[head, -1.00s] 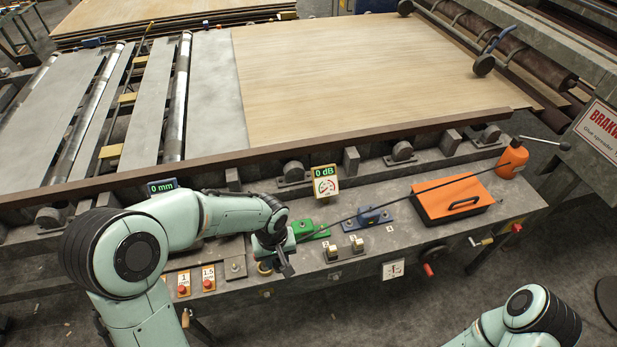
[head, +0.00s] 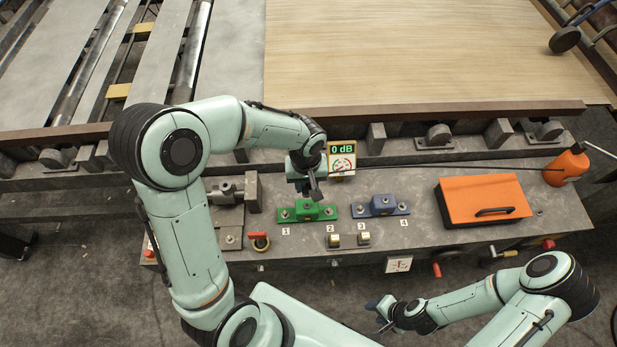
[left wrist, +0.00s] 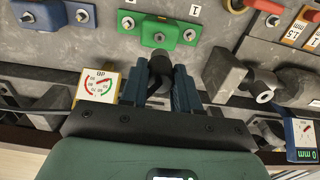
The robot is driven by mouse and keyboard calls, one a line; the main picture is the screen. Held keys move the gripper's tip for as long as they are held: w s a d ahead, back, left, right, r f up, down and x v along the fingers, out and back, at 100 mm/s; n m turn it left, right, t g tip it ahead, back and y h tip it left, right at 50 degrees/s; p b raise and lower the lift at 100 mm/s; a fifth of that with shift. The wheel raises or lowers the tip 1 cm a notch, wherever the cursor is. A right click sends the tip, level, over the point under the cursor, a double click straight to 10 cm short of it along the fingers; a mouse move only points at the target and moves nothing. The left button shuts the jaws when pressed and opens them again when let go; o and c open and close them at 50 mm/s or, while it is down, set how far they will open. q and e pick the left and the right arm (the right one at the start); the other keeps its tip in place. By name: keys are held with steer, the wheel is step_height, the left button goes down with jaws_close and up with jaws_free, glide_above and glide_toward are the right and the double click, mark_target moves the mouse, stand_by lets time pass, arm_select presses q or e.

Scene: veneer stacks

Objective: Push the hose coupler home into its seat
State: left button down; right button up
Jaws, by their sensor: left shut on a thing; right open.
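My left gripper (head: 312,192) is shut on a black hose coupler (left wrist: 160,68). In the left wrist view, the coupler's rounded dark body shows between the two blue fingers. A green block on a bolted plate (head: 298,213) stands just in front of the gripper in the head view; it also shows in the left wrist view (left wrist: 148,30), close beyond the coupler. I cannot tell whether they touch. A similar blue block (head: 380,204) stands to its right. Which block is the seat is unclear. My right gripper (head: 381,312) is open, off the bench's front edge.
A thin dark hose runs left from an orange bottle (head: 567,167). An orange lidded box (head: 484,199) and small switches (head: 348,239) are on the bench. A grey fitting (head: 226,190) stands left.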

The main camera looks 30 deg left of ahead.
arm_select(q)
step_height(320, 180, down, 4)
steer(key=shift+f+b, duration=0.15)
steer(key=shift+b, duration=0.7)
steer(key=shift+f+b, duration=0.5)
steer(key=shift+f, duration=0.1)
arm_select(e)
steer(key=s+f, duration=0.1)
steer(key=f, duration=0.1)
steer(key=s+f, duration=0.1)
steer(key=s, duration=0.1)
steer(key=shift+f, duration=0.4)
arm_select(q)
steer(key=shift+w, duration=0.1)
arm_select(e)
steer(key=shift+s+f, duration=0.15)
steer(key=shift+f, duration=0.05)
arm_select(q)
steer(key=shift+f+b, duration=1.05)
steer(key=shift+f, duration=0.15)
arm_select(e)
steer(key=shift+s+f+g, duration=0.15)
steer(key=shift+s+f, duration=0.15)
steer(key=shift+f, duration=0.25)
steer(key=shift+s+f+g, duration=0.15)
steer(key=shift+s+f, duration=0.15)
steer(key=shift+f, duration=0.25)
